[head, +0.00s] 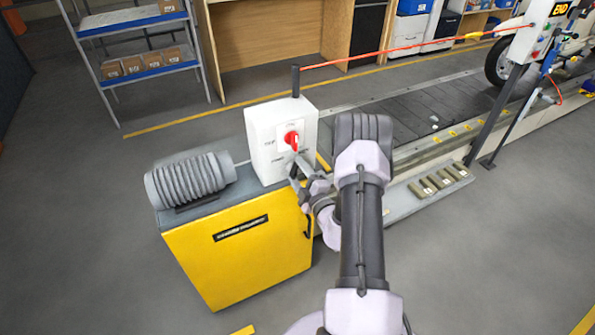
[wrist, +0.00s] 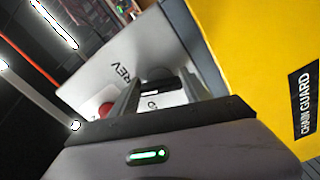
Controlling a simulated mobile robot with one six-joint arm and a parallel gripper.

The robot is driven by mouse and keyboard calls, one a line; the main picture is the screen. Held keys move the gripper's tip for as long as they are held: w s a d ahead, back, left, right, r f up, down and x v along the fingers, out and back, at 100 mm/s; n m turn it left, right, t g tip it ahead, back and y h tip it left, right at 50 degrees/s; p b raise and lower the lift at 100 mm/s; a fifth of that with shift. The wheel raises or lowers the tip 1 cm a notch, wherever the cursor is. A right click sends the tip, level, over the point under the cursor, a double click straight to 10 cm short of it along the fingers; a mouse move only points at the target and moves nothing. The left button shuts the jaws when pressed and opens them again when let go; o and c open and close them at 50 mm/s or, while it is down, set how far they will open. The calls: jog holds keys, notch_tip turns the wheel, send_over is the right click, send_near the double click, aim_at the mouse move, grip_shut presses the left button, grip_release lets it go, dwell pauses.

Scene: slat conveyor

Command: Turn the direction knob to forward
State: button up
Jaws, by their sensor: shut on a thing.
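The white control box (head: 259,135) stands on a yellow cabinet, and its face carries a red switch (head: 291,139). My gripper (head: 297,166) is at the lower part of that face, below the red switch. In the wrist view my gripper (wrist: 159,92) is shut on a dark grey direction knob (wrist: 156,74), with one finger on each side. The word REV shows on the white panel (wrist: 85,82) beside it. Another label between the fingers is mostly covered. The red switch (wrist: 106,109) is to the left, partly behind a finger. The knob's pointing direction is hidden.
The yellow cabinet (head: 245,262) marked CHAIN GUARD (wrist: 305,100) lies close beside my gripper. A ribbed grey motor (head: 190,180) sits on its left. The slat conveyor (head: 430,122) runs behind to the right, with a red cord (head: 400,49) above. Open floor lies in front.

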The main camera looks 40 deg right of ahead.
jog(key=n, duration=0.6)
jog(key=shift+r+p, duration=0.15)
jog(key=shift+p, duration=0.2)
jog(key=n, duration=0.6)
jog(key=shift+r, duration=0.1)
jog(key=o, duration=1.4)
jog(key=shift+s, duration=0.15)
jog(key=p+v, duration=0.2)
jog(key=v, duration=1.5)
jog(key=shift+a, duration=0.2)
